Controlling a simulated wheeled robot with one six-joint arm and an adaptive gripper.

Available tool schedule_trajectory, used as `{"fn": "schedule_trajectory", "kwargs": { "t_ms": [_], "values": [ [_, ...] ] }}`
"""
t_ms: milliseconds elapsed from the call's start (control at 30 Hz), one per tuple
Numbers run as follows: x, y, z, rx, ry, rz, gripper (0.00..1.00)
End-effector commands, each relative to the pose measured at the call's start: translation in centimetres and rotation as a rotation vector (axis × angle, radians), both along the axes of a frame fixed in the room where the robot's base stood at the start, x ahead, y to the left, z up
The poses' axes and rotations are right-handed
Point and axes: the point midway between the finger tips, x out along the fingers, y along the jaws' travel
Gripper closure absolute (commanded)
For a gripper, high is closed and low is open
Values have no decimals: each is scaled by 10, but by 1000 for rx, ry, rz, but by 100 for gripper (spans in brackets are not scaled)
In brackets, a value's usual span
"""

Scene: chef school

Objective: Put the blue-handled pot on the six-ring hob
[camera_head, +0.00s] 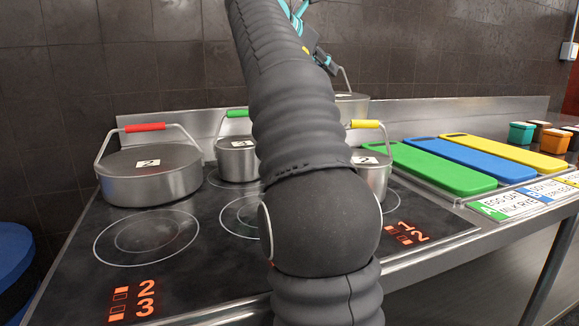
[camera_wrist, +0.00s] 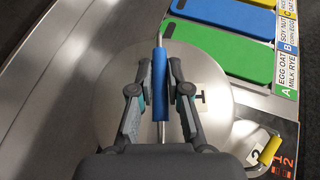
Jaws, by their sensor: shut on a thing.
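The blue-handled pot is a wide steel pot. In the wrist view its round lid (camera_wrist: 212,65) fills the middle, with the blue handle (camera_wrist: 160,82) upright in the picture. My gripper (camera_wrist: 160,95) is shut on that handle, one finger on each side. In the head view a part of this pot (camera_head: 353,107) shows behind my arm, at the back right, and my gripper (camera_head: 322,60) is partly hidden. I cannot tell clearly how far it is above the surface. The black hob (camera_head: 65,265) has ring markings, with pots on several of them.
A red-handled pot (camera_head: 150,175) stands back left, a green-handled pot (camera_head: 237,160) back middle, and a yellow-handled pot (camera_head: 374,175) at right. The front-left ring (camera_head: 147,237) is bare. Green (camera_head: 430,168), blue (camera_head: 483,158) and yellow boards (camera_head: 505,151) lie right of the hob.

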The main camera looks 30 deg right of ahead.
Motion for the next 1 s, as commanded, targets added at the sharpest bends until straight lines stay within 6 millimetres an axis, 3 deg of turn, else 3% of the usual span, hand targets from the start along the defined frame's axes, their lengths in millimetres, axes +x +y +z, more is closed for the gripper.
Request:
{"fn": "schedule_trajectory", "kwargs": {
  "t_ms": [133,400,633,867,1000],
  "values": [
    [-1,0,-6,-2,-1,-1,100],
    [-1,1,-49,-2,-1,1,100],
    [0,2,-65,-2,-1,3,100],
    [0,2,-94,-2,0,4,100],
    [0,1,-100,-2,-2,3,100]
  ]
}}
